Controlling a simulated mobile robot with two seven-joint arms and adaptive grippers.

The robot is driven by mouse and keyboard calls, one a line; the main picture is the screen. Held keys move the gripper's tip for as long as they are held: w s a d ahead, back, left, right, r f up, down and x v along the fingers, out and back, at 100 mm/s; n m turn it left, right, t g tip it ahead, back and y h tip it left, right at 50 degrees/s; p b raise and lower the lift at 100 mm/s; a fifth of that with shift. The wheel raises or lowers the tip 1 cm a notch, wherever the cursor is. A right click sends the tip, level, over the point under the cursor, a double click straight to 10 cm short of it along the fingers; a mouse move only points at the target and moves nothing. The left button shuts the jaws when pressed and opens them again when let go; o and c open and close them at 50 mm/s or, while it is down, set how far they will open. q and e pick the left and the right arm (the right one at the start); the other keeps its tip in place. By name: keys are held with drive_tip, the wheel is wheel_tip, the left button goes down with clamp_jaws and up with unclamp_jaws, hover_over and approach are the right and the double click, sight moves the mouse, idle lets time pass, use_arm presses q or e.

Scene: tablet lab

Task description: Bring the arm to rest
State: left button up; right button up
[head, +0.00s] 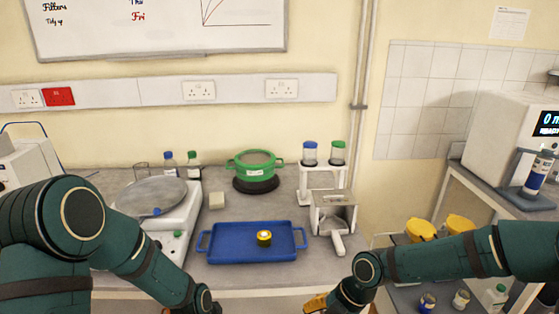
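My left arm comes in from the left and reaches down to the bottom edge in front of the bench. Its gripper is cut off below the picture. My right arm comes in from the right and ends low at the bottom edge, in front of the bench. A yellow-orange piece (316,303) shows at its end, partly cut off. I cannot tell whether it is part of the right gripper or something in it, and the fingers are not clear. Both arms are apart from the blue tray (252,256).
A yellow-and-white round item (264,238) lies on the blue tray. Around it stand a balance-like device (178,216), a green pot (255,167), a white rack (323,184) with two capped jars, and a grey-white device (335,215). At right, a display machine (515,140) stands on another bench.

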drive_tip(key=s+a+f+m+t+y, duration=0.1)
drive_tip(key=s+a+f+m, duration=0.2)
drive_tip(key=m, duration=0.5)
drive_tip(key=s+a+f+m, duration=0.1)
drive_tip(key=s+f+m, duration=0.1)
drive_tip(key=f+m, duration=0.5)
use_arm(q)
drive_tip(key=s+d+f, duration=0.1)
drive_tip(key=s+f, duration=0.1)
drive_tip(key=s, duration=0.2)
drive_tip(key=s+d+f+n+t+h, duration=0.1)
drive_tip(key=s+d+f, duration=0.1)
drive_tip(key=s, duration=0.3)
drive_tip(key=shift+x, duration=0.9)
use_arm(e)
drive_tip(key=s+d+f+m+t+h, duration=0.1)
drive_tip(key=s+d+f+m, duration=0.3)
drive_tip(key=m, duration=1)
drive_tip(key=shift+f+t+h, duration=0.4)
drive_tip(key=shift+h, duration=0.3)
use_arm(q)
drive_tip(key=shift+s, duration=0.2)
drive_tip(key=shift+c, duration=0.3)
use_arm(e)
drive_tip(key=shift+c, duration=0.3)
